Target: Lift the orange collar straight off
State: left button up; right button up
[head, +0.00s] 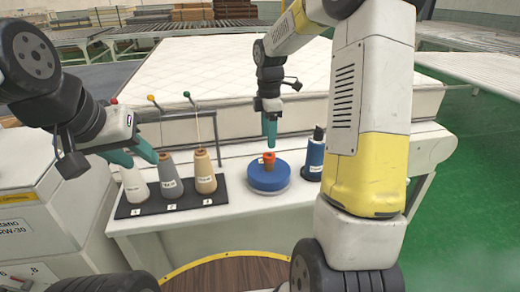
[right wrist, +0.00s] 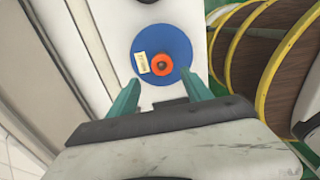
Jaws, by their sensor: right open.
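The orange collar (head: 268,156) stands upright on the middle of a round blue base (head: 268,184) on the white table. In the right wrist view the collar (right wrist: 170,57) is a ring with a dark centre, on the blue disc (right wrist: 180,42) with a pale label beside it. My right gripper (head: 269,142) is above the collar, pointing down. In the right wrist view its teal fingers (right wrist: 163,82) are open and apart, with the collar ahead between their lines; nothing is held. My left gripper (head: 145,163) is at the left, above the cones, its fingers apart and empty.
White, grey and tan cones (head: 205,172) stand on a black tray (head: 150,209) left of the base. A thin rack rises behind the cones. A white mattress (head: 215,62) lies behind the table.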

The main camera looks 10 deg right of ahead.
aim_at(269, 153)
jog(key=f, duration=0.6)
jog(key=shift+s+d+f, duration=0.15)
jog(key=shift+s+f, duration=0.05)
jog(key=shift+f, duration=0.2)
grip_shut()
